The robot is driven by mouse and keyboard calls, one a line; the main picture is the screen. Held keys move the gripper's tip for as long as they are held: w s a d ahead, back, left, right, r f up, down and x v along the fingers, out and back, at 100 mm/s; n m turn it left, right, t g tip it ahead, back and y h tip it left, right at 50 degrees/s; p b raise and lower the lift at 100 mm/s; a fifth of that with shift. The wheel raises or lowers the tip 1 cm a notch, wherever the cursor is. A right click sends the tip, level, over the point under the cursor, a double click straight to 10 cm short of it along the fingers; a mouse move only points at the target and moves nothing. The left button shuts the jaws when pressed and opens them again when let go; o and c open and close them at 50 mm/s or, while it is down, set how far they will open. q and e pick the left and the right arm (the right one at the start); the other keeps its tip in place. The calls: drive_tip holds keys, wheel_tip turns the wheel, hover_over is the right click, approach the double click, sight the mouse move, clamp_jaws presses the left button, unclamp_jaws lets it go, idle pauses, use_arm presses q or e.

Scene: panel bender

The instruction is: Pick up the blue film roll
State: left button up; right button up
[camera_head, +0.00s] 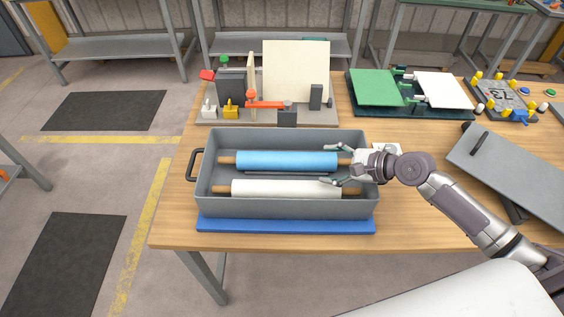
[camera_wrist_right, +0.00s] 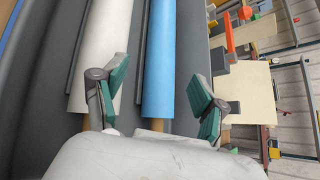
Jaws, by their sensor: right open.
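The blue film roll (camera_head: 287,161) lies across the back of a grey tray (camera_head: 285,209), on a brown core whose ends stick out. A white film roll (camera_head: 275,188) lies parallel in front of it. My right gripper (camera_head: 334,164) is open at the right end of the tray, its fingers pointing left. In the right wrist view the blue roll (camera_wrist_right: 159,60) runs between the open fingers (camera_wrist_right: 155,98), and its core end is close to the palm. The white roll (camera_wrist_right: 103,60) is beside the left finger. Contact with the blue roll cannot be told. My left gripper is not in view.
The tray has a black handle (camera_head: 194,164) on its left and stands on a blue mat (camera_head: 285,225) on a wooden table (camera_head: 170,220). A fixture with a cream panel (camera_head: 297,70) stands behind. A grey panel (camera_head: 512,170) lies at the right.

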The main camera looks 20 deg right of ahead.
sight(293, 161)
drive_tip(key=x, duration=0.6)
drive_tip(key=shift+w+a+f+p, duration=0.15)
drive_tip(key=shift+w+a+p, duration=0.05)
drive_tip(key=shift+a+p, duration=0.15)
drive_tip(key=shift+w+a+f, duration=0.15)
drive_tip(key=shift+w+a, duration=0.15)
drive_tip(key=shift+a, duration=0.1)
drive_tip(key=p+x, duration=0.1)
drive_tip(key=x, duration=0.3)
drive_tip(key=shift+w+a, duration=0.15)
drive_tip(key=shift+a, duration=0.1)
drive_tip(key=shift+w+f, duration=0.1)
drive_tip(key=shift+w, duration=0.05)
drive_tip(key=c, duration=0.3)
drive_tip(key=shift+d, duration=0.1)
drive_tip(key=c, duration=0.8)
